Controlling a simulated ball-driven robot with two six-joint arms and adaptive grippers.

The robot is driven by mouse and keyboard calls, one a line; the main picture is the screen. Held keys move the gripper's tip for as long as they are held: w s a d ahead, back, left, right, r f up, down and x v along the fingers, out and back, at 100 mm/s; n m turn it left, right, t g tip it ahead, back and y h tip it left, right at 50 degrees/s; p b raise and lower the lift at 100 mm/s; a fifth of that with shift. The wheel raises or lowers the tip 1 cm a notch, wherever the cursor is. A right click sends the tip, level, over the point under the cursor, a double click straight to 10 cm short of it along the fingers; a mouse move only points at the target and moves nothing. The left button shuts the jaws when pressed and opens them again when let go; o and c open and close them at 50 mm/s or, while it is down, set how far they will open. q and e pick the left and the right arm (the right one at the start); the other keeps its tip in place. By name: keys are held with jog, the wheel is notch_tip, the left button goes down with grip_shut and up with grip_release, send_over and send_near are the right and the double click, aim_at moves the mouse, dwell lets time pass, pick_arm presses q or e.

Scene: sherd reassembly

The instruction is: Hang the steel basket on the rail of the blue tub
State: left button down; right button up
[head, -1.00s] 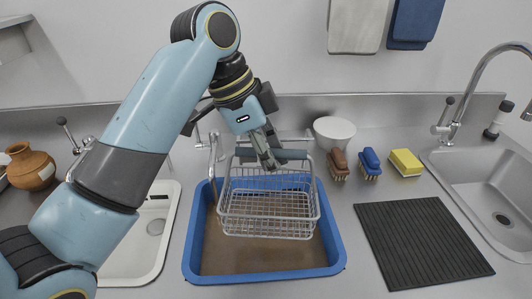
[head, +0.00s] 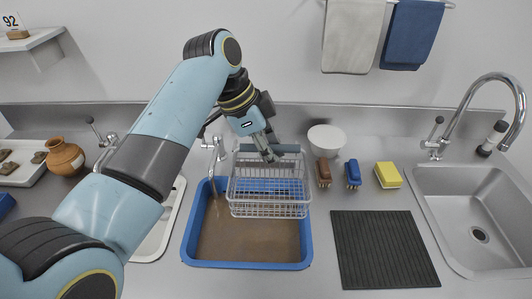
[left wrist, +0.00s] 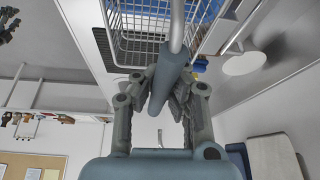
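The steel basket (head: 268,209) is a wire basket with a blue-grey bar handle (left wrist: 172,72). In the head view it is over the back right of the blue tub (head: 247,265), roughly upright; I cannot tell whether it touches the rim or is clear of it. My left gripper (head: 270,154) is above the basket, with its fingers closed on either side of the handle. The basket's wires also show in the left wrist view (left wrist: 140,32). The tub's back rim is partly hidden behind the basket. My right gripper is not in view.
A white bowl (head: 326,139), a brown brush (head: 324,171), a blue brush (head: 353,172) and a yellow sponge (head: 388,174) stand right of the basket. A black ribbed mat (head: 383,248) lies in front. A tap (head: 215,158) stands at the tub's back left. A clay pot (head: 64,157) is far left.

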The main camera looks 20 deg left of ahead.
pick_arm(q)
jog(key=shift+w, duration=0.3)
jog(key=w+b, duration=0.1)
jog(key=b, duration=0.1)
jog(key=w+a+b, duration=0.1)
jog(key=w+b, duration=0.1)
jog(key=w+f+b, duration=0.1)
jog(key=w, duration=0.1)
jog(key=shift+w+a+f+b, duration=0.1)
jog(key=shift+w+a+b, duration=0.15)
jog(key=shift+b, duration=0.15)
jog(key=shift+f+b, duration=0.3)
jog(key=shift+f, duration=0.4)
jog(key=shift+f+b, duration=0.3)
jog(key=shift+f, duration=0.35)
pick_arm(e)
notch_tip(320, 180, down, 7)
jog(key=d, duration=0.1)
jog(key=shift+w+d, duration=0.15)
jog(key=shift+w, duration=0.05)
